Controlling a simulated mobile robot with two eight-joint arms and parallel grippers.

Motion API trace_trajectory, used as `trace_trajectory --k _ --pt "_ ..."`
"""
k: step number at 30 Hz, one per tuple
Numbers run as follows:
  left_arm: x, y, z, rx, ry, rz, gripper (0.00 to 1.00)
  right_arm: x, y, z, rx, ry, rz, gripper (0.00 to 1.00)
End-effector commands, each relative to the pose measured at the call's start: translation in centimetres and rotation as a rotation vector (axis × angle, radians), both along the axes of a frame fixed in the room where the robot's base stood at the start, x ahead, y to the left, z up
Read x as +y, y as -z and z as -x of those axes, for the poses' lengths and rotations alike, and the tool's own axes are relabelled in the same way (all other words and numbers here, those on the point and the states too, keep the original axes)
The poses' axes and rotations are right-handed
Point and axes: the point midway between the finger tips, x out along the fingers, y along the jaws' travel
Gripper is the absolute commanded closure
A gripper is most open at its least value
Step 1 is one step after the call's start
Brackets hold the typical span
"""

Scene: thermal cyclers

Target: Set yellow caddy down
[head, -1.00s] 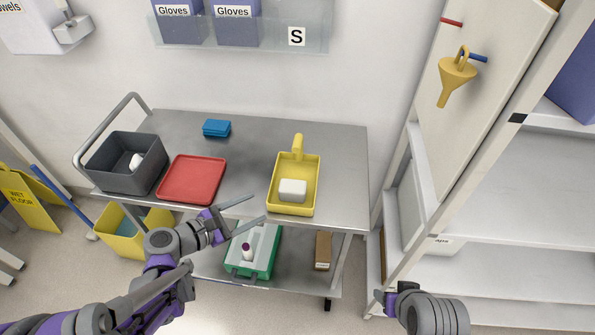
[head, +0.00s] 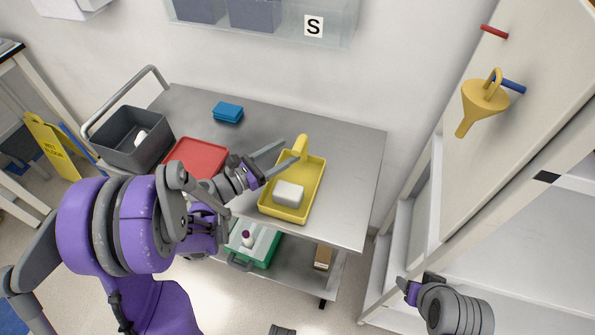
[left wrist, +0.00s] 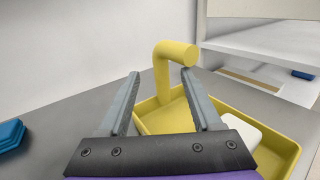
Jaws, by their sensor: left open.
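The yellow caddy (head: 309,177) stands on the right part of the cart's top, with a white block (head: 288,193) inside it. Its bent handle (head: 301,147) rises at the back end. My left gripper (head: 291,152) is open and empty at the handle. In the left wrist view the handle (left wrist: 162,72) appears between the two fingers; whether either finger touches it I cannot tell. My right gripper (head: 408,290) is at the lower right, away from the caddy; its jaws are unclear.
On the grey cart (head: 345,170) are a red tray (head: 195,155), a dark grey bin (head: 125,150) and a blue box (head: 228,112). A green case (head: 262,245) sits on the lower shelf. A yellow funnel (head: 483,98) hangs at the right. The cart's right end is clear.

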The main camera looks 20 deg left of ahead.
Motion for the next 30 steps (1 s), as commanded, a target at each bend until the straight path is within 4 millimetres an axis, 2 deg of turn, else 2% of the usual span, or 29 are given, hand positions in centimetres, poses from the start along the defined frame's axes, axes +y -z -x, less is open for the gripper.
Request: trace_trajectory --k 8,15,24,26,30 --pt "-1.6 -0.1 -2.1 -0.001 0.003 0.000 0.34 0.0 -0.8 -0.2 -0.004 0.000 0.000 0.39" --pt "-3.7 -0.1 -4.8 -0.002 0.002 -0.001 0.34 0.0 -1.9 -0.6 -0.011 0.000 0.000 0.39" --pt "-4.0 0.1 -5.3 -0.001 0.000 -0.002 0.34 0.0 -1.9 -0.6 -0.011 0.000 0.000 0.39" --pt "-4.0 0.1 -5.2 0.000 0.000 -0.002 0.43 0.0 -1.9 -0.6 -0.011 0.000 0.000 0.39" --pt "-4.0 0.0 -5.2 -0.001 0.000 -0.002 0.69 0.0 -1.9 -0.6 -0.011 0.000 0.000 0.39"
